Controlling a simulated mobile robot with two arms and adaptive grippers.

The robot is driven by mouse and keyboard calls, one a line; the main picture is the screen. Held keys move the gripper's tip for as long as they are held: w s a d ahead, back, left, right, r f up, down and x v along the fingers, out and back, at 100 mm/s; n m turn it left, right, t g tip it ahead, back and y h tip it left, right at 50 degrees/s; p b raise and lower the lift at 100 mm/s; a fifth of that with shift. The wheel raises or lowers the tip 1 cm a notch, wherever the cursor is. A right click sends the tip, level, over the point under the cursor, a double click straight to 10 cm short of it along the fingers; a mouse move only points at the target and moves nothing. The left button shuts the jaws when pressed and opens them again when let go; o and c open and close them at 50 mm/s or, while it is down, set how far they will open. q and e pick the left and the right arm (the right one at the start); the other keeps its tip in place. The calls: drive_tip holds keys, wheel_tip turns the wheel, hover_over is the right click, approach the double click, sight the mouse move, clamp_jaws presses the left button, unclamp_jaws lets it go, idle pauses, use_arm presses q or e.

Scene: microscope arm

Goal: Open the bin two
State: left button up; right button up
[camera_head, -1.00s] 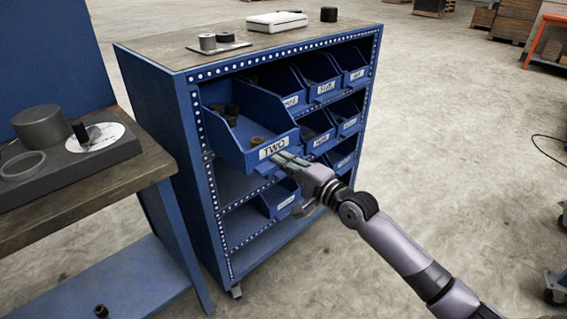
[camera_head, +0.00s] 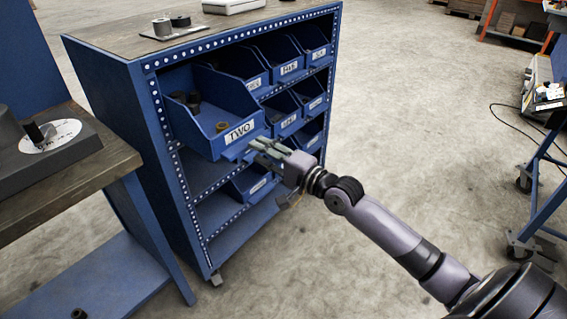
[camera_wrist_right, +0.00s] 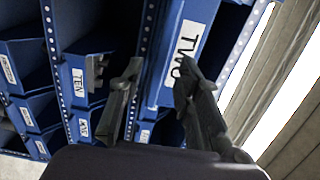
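Bin two (camera_head: 200,135) is a blue open-topped bin in the top row of the blue cabinet, at its left end. It is pulled partly out, sticks out past the front, and carries a white "TWO" label (camera_head: 240,132). Several small dark parts and a brownish one lie in it. My right gripper (camera_head: 263,147) is just in front and to the right of its label. In the right wrist view the gripper (camera_wrist_right: 160,85) has its fingers apart, with the bin's front (camera_wrist_right: 172,75) beyond them. I cannot tell if they touch it. My left gripper is not in view.
Other labelled blue bins (camera_head: 290,58) fill the cabinet (camera_head: 120,95) to the right and below. A workbench (camera_head: 70,175) with a dark base stands close on the left. A wheeled blue-framed table (camera_head: 535,190) is at the right edge. The floor between is clear.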

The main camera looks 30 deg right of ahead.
drive_tip(key=v, duration=0.8)
idle(0.4)
